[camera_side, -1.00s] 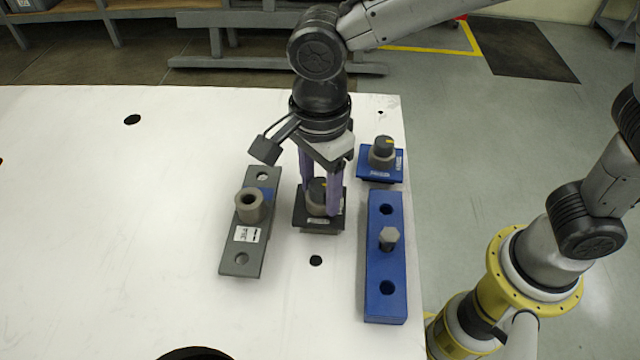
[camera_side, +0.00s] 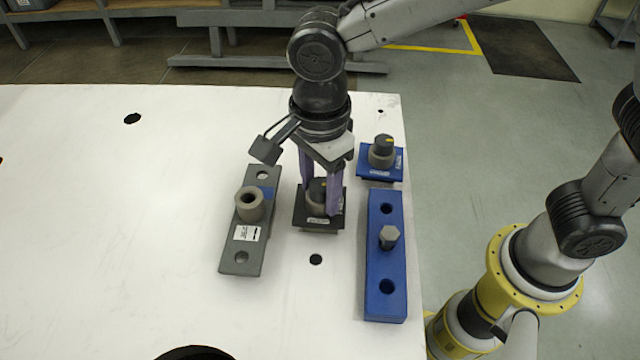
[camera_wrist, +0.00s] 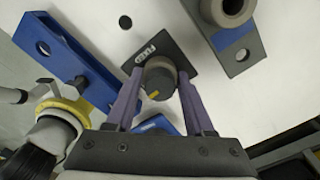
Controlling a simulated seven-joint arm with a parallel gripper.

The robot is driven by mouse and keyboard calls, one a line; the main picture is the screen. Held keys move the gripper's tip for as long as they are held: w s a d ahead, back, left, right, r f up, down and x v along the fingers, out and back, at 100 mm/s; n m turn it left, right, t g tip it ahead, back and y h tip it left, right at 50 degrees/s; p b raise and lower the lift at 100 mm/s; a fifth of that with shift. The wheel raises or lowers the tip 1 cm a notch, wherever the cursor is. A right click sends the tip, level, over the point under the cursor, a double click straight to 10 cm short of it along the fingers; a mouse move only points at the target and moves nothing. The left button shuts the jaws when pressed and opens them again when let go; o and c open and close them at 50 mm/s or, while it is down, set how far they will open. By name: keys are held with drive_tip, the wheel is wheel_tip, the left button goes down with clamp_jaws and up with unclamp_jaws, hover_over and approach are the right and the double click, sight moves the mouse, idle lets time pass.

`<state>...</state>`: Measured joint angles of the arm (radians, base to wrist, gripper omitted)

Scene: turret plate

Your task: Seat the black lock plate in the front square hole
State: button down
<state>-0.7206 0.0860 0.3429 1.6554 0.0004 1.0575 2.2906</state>
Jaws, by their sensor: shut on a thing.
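The black lock plate (camera_side: 330,225) is a dark square plate with a round grey-and-black knob (camera_side: 317,190) and a small white label. It lies level in the middle of the side view, between a grey bar and a blue bar. My gripper (camera_side: 320,199) points straight down with its purple fingers shut on the knob. In the wrist view the black plate (camera_wrist: 178,48) shows beyond my gripper (camera_wrist: 161,76), its label reading FIXED. The plate hides what is beneath it. I cannot tell whether it touches the table, and no square hole is visible.
The grey bar (camera_side: 240,257) with a hollow grey collar lies to the left. The blue bar (camera_side: 386,305) with a bolt and holes lies to the right. A blue plate (camera_side: 368,171) with a knob sits behind it. A dark table hole (camera_side: 316,260) is just in front.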

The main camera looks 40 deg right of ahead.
drive_tip(key=shift+f, duration=1.15)
idle(1.7)
drive_tip(key=shift+c, duration=1)
unclamp_jaws()
drive_tip(key=shift+o, duration=0.2)
drive_tip(key=shift+o, duration=0.8)
drive_tip(key=shift+r, duration=3.5)
